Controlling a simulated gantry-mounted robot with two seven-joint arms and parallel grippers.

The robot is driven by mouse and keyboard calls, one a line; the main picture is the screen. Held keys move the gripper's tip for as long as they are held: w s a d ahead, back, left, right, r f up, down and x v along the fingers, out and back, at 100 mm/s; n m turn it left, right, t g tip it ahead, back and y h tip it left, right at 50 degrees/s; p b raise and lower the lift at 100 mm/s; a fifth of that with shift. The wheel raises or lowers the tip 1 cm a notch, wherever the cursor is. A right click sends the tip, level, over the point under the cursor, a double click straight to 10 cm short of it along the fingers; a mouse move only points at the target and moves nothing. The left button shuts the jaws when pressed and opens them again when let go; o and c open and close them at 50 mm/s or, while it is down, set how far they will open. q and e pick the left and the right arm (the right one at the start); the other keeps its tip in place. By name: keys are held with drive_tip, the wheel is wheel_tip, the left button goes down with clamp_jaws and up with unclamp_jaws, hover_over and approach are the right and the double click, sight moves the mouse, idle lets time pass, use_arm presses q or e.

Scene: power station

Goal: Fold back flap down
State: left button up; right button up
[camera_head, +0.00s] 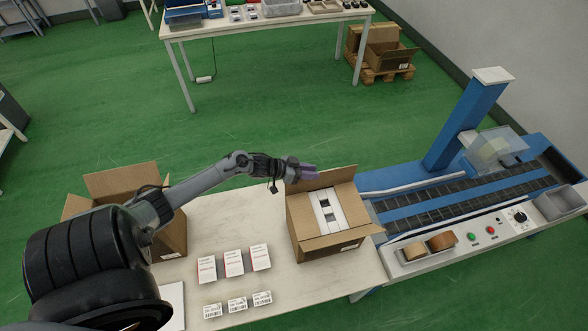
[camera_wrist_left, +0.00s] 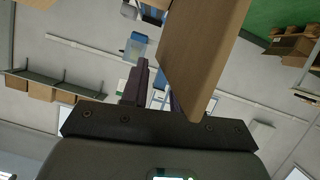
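An open cardboard box (camera_head: 317,243) stands on the table, holding white items (camera_head: 327,210). Its back flap (camera_head: 335,179) stands up at the far side, and its front flap (camera_head: 343,240) is folded outward. My left gripper (camera_head: 308,171) is at the back flap's left upper part, with its purple fingers pointing right. In the left wrist view, the fingers (camera_wrist_left: 158,88) are apart with a gap between them. A brown cardboard flap (camera_wrist_left: 203,48) rises close by and partly hides the right finger. I cannot tell whether they touch. My right gripper is out of view.
Another open box (camera_head: 172,236) stands at left, behind my left arm. Small white cartons (camera_head: 234,262) and labelled cards (camera_head: 237,304) lie on the table (camera_head: 283,282) left of the box. A conveyor (camera_head: 460,195) with a blue post (camera_head: 466,120) is at right.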

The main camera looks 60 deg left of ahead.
use_arm(q)
drive_tip(key=p+v, duration=0.1)
drive_tip(key=v, duration=0.8)
